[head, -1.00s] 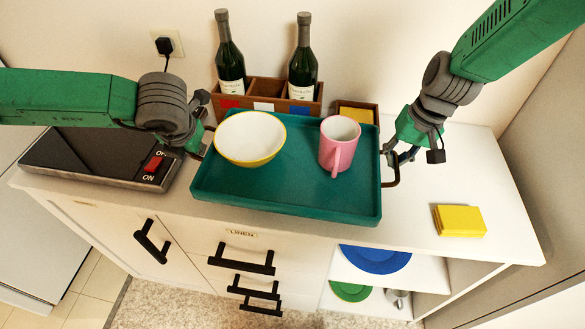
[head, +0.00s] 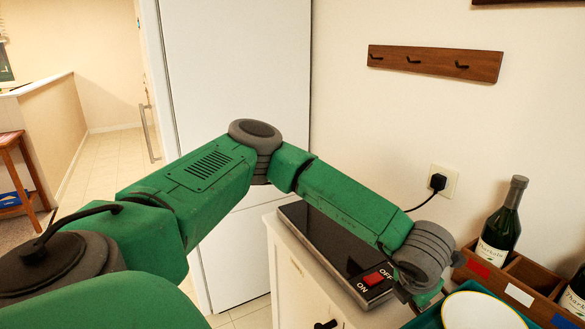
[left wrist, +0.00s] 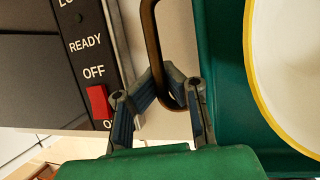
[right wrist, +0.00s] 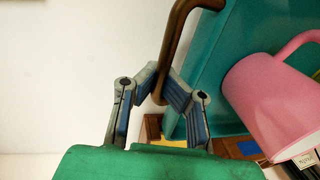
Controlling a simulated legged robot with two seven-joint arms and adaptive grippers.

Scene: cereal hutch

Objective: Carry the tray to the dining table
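The teal tray (head: 455,295) shows only its left corner at the lower right of the head view, with the white, yellow-rimmed bowl (head: 482,312) on it. In the left wrist view my left gripper (left wrist: 163,80) is shut on the tray's left handle (left wrist: 152,35), beside the bowl. In the right wrist view my right gripper (right wrist: 160,80) is shut on the tray's right handle (right wrist: 178,30). The pink mug (right wrist: 265,100) is on the tray there. I cannot tell whether the tray touches the counter. No dining table is clearly identifiable.
The black hot plate (head: 325,240) sits on the counter left of the tray. Wine bottles (head: 500,225) stand in a wooden caddy (head: 525,275) behind it. A tall white cabinet (head: 240,100) stands farther left. Wooden furniture (head: 18,165) and open floor (head: 110,165) show at far left.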

